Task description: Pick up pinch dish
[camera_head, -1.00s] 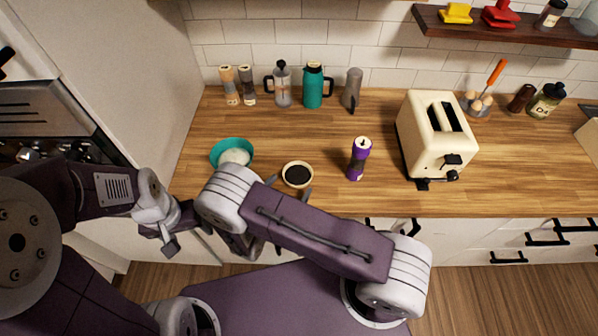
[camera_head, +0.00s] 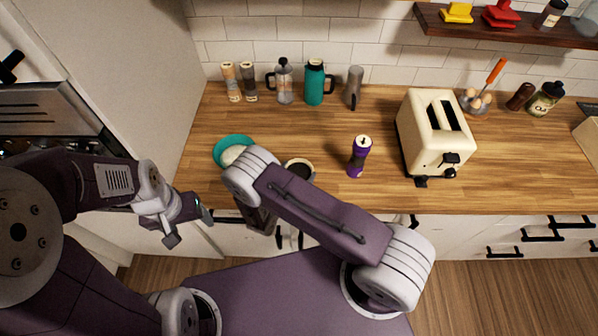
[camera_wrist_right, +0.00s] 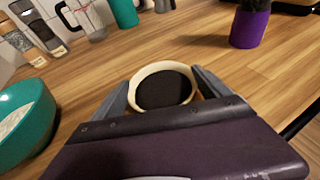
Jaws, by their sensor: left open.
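The pinch dish appears to be a small cream dish (camera_head: 311,164) with dark contents, upright on the wooden counter and partly hidden behind my right arm in the head view. In the right wrist view the dish (camera_wrist_right: 135,88) sits between the two fingers of my right gripper (camera_wrist_right: 162,84). One finger is close along each side of it; I cannot tell whether they press on it. In the head view the right fingers are hidden behind the arm. My left gripper (camera_head: 189,224) is open and empty, in front of the counter's left end.
A teal bowl (camera_head: 224,144) with white contents stands left of the dish. A purple shaker (camera_head: 360,156) and a cream toaster (camera_head: 426,120) stand to the right. Shakers, a French press (camera_head: 284,82) and a teal flask (camera_head: 315,82) line the wall. The counter between is clear.

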